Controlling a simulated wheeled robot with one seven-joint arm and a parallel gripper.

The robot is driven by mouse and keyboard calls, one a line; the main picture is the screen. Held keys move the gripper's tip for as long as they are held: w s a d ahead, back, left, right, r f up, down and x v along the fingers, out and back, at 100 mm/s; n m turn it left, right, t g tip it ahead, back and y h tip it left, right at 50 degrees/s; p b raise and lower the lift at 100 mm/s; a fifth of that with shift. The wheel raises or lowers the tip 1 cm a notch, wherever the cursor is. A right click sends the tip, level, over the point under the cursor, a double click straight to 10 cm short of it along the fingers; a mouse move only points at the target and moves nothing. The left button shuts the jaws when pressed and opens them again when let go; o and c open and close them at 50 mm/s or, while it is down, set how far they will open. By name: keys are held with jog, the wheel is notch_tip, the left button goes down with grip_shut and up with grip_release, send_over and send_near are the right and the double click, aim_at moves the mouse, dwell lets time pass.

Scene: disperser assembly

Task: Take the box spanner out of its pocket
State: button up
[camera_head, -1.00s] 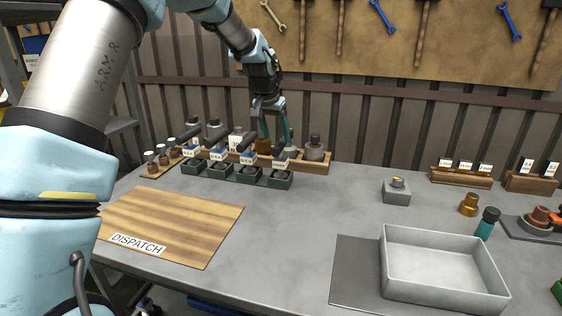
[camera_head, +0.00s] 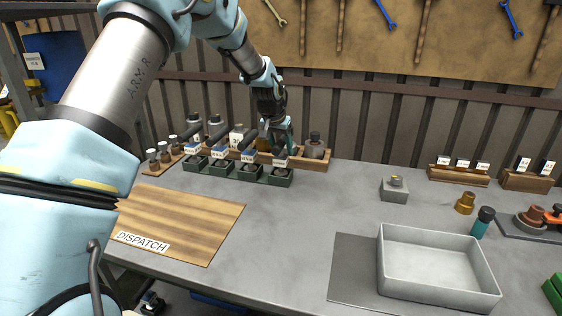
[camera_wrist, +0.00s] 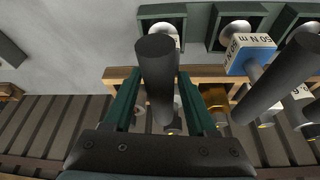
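Several dark-handled tools with labelled blocks stand along a row of green pockets (camera_head: 250,174) at the back left of the bench. My gripper (camera_head: 276,138) is low over the right end of this row. In the wrist view, a dark cylindrical handle (camera_wrist: 156,72) lies between the two green fingers of my gripper (camera_wrist: 160,100). Gaps show between the handle and the fingers, so they look open around it. The handle hides its own lower part. Its label does not show in the wrist view, and I cannot tell which tool is the box spanner.
A wooden tray (camera_head: 322,166) stands close behind the pockets, with a grey knobbed part (camera_head: 315,147) at its right end. A neighbouring handle (camera_wrist: 276,82) with a blue-and-white block (camera_wrist: 248,50) is close by. A grey bin (camera_head: 440,280) stands front right. The mid-bench is clear.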

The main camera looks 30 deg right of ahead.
grip_shut()
jog(key=shift+r, duration=0.1)
dwell(1.0)
